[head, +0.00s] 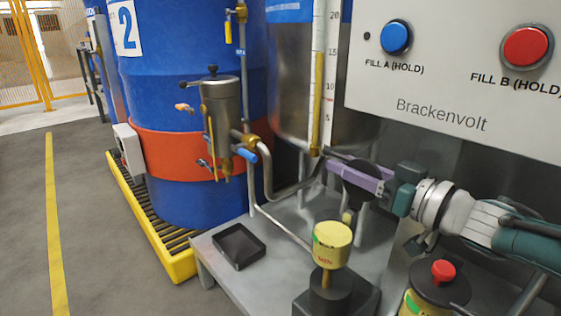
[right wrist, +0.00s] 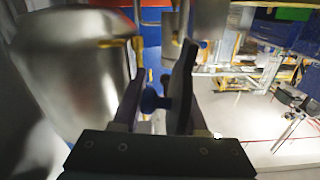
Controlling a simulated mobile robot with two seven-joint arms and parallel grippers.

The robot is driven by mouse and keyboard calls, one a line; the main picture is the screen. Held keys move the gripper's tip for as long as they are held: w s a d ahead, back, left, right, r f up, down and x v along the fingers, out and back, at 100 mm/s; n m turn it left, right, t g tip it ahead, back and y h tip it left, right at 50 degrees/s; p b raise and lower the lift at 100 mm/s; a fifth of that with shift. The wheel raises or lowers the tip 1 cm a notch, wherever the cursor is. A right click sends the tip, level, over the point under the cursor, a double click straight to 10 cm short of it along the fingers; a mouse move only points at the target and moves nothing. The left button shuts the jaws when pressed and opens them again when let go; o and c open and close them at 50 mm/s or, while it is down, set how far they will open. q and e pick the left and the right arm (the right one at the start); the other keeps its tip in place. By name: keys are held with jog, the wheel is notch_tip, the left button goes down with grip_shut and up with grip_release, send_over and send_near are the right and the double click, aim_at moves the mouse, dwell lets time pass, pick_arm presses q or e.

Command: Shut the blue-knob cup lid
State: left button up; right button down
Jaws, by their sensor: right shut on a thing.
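My right gripper (head: 334,160) reaches in from the right in the head view, below the control panel. Its jaws are shut on the blue-knob lid (head: 362,182), a dark round disc that stands steeply tilted beside the purple finger. In the right wrist view the lid (right wrist: 182,72) shows nearly edge-on, with its blue knob (right wrist: 153,98) between the fingers. The knob is hidden in the head view. I cannot tell whether the lid is joined to a cup. Another cup with a red-knob lid (head: 443,271) stands below my right arm. My left gripper is out of view.
A yellow cup-like vessel (head: 332,244) stands on a black pedestal at front centre. A black tray (head: 239,246) lies on the grey bench. A steel tank and pipes stand behind; the blue drum (head: 190,195) is left. Floor at far left is clear.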

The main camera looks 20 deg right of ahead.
jog(key=shift+s+a+n, duration=0.1)
jog(key=shift+n, duration=0.2)
jog(key=shift+s+a+r+n+p, duration=0.15)
jog(key=shift+a+n+p, duration=0.15)
jog(key=shift+n, duration=0.4)
jog(key=shift+s+a+f+n+p, duration=0.1)
jog(key=shift+s+a+n+p, duration=0.2)
jog(key=shift+n, duration=0.4)
jog(key=shift+s+a+n, duration=0.1)
jog(key=shift+a+n, duration=0.35)
jog(key=shift+n, duration=0.45)
jog(key=shift+s+a+n, duration=0.1)
jog(key=shift+a+n, duration=0.3)
jog(key=shift+n, duration=0.5)
jog(key=c, duration=0.6)
grip_release()
jog(key=shift+w+r, duration=0.1)
